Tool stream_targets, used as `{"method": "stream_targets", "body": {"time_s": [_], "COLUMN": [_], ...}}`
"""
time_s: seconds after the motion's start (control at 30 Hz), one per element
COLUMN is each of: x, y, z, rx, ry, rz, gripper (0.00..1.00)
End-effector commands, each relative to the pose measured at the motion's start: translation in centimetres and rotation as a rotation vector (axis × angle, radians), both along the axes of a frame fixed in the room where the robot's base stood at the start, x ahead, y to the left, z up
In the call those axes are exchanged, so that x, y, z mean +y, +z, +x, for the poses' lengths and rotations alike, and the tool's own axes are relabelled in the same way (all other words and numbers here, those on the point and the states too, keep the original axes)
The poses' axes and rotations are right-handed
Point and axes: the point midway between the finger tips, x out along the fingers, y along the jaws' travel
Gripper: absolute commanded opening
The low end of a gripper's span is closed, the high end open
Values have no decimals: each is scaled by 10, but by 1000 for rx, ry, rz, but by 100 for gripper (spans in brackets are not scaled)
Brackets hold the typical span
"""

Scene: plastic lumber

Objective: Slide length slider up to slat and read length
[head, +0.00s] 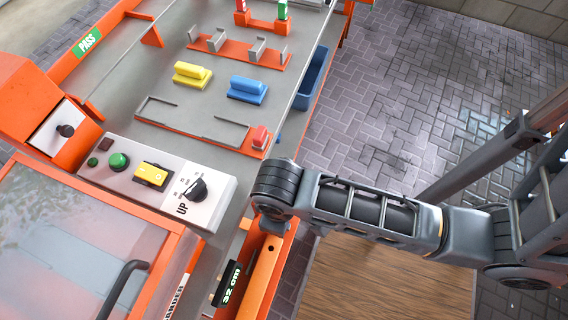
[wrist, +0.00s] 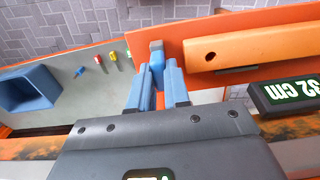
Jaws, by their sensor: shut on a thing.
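In the wrist view my gripper (wrist: 158,85) has its two blue-grey fingers shut around a small blue block (wrist: 156,48), which looks like the length slider's handle. To its right an orange slat (wrist: 250,47) with a round hole lies along an orange plate. A small gap shows between the block and the slat's near end. A black display (wrist: 288,94) reads "32 cm", and it also shows in the head view (head: 228,286). There the slat (head: 262,277) lies below my arm's end joint, and that joint hides my gripper and the block.
A control panel (head: 150,172) with a green button, a yellow switch and a black knob marked UP is left of my arm. A yellow block (head: 192,75) and a blue block (head: 247,90) lie on the grey bench. A blue bin (wrist: 30,90) hangs at the bench side.

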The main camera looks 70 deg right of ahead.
Motion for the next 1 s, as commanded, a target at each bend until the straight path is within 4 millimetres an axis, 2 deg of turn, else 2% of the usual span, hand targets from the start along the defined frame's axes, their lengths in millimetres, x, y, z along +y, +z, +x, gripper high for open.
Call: {"method": "stream_targets", "body": {"time_s": [1.0], "x": [28], "y": [0], "z": [1], "rx": [-2], "ry": [2], "rz": [1], "gripper": [0]}}
